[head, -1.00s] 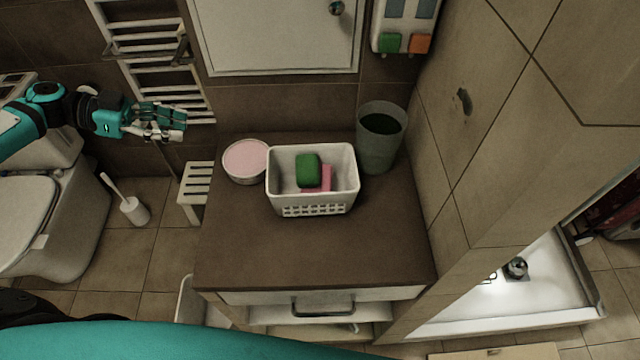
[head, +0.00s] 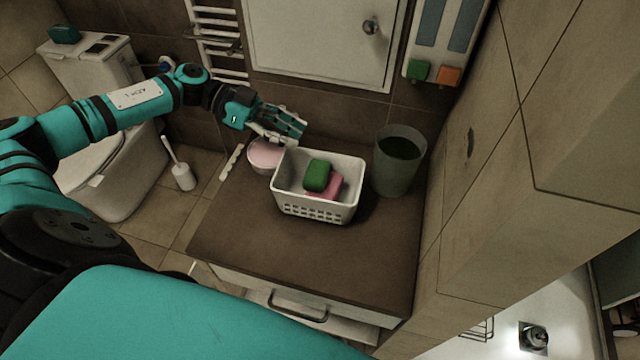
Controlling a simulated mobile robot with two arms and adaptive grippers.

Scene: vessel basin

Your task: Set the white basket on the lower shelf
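The white basket (head: 318,208) stands upright on the brown top of the cabinet (head: 290,250), with a green sponge (head: 317,175) and a pink item (head: 333,185) in it. My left gripper (head: 288,125) is open and empty, above and behind the basket's left back corner, partly over the pink-topped round tub (head: 264,154). It appears apart from the basket. A strip of the pale lower shelf (head: 350,328) shows below the drawer front; most of it is hidden by the cabinet top and my body. My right gripper is out of view.
A grey-green bin (head: 399,165) stands close to the basket's right. A tiled wall (head: 470,180) bounds the cabinet's right side. The drawer handle (head: 300,308) sticks out in front. The front of the cabinet top is clear. A toilet brush (head: 182,175) stands at left.

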